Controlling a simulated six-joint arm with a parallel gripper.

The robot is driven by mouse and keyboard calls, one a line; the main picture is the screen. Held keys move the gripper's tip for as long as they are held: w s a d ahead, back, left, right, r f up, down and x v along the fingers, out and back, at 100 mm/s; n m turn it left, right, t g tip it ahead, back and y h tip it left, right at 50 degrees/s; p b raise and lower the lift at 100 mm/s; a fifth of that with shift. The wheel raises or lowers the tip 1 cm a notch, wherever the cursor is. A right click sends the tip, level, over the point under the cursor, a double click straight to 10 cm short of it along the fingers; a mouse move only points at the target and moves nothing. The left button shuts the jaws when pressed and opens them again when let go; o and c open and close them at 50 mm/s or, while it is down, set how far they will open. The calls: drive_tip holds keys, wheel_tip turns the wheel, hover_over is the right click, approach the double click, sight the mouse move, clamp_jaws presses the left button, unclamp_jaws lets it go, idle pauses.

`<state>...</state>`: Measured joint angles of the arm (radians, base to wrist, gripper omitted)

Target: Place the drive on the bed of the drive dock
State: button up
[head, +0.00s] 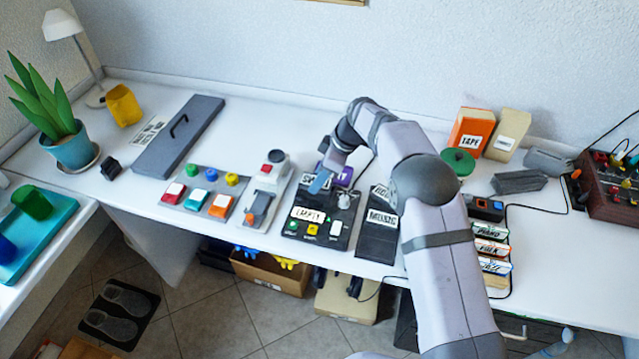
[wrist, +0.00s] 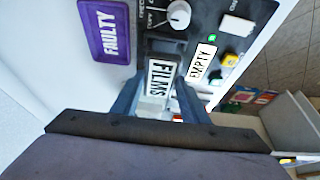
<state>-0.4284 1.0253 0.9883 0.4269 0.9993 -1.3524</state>
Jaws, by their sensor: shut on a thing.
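My gripper (wrist: 158,98) is shut on a drive labelled FILMS (wrist: 159,78), whose label shows between the two blue fingers in the wrist view. In the head view my gripper (head: 320,183) is over the back left part of the black drive dock (head: 312,243). The dock carries a grey knob, an EMPTY label and several small buttons; it also shows in the wrist view (wrist: 207,22). The held drive is beside the EMPTY label. My fingers hide part of the drive and the bed, so I cannot tell whether the drive touches the bed.
A purple piece labelled FAULTY (wrist: 104,30) lies behind the dock. A black holder with a MUSIC label (head: 379,240) stands right of the dock. A grey and orange device (head: 262,195) stands to its left. The table's front edge is close to the dock.

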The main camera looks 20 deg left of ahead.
drive_tip(key=shift+f+p, duration=0.3)
drive_tip(key=shift+f, duration=1.25)
drive_tip(key=shift+f, duration=0.2)
drive_tip(key=o, duration=1.3)
drive_tip(key=shift+c, duration=0.2)
drive_tip(key=shift+r, duration=0.1)
drive_tip(key=shift+r, duration=0.15)
drive_tip(key=b+v, duration=0.2)
drive_tip(key=v, duration=1)
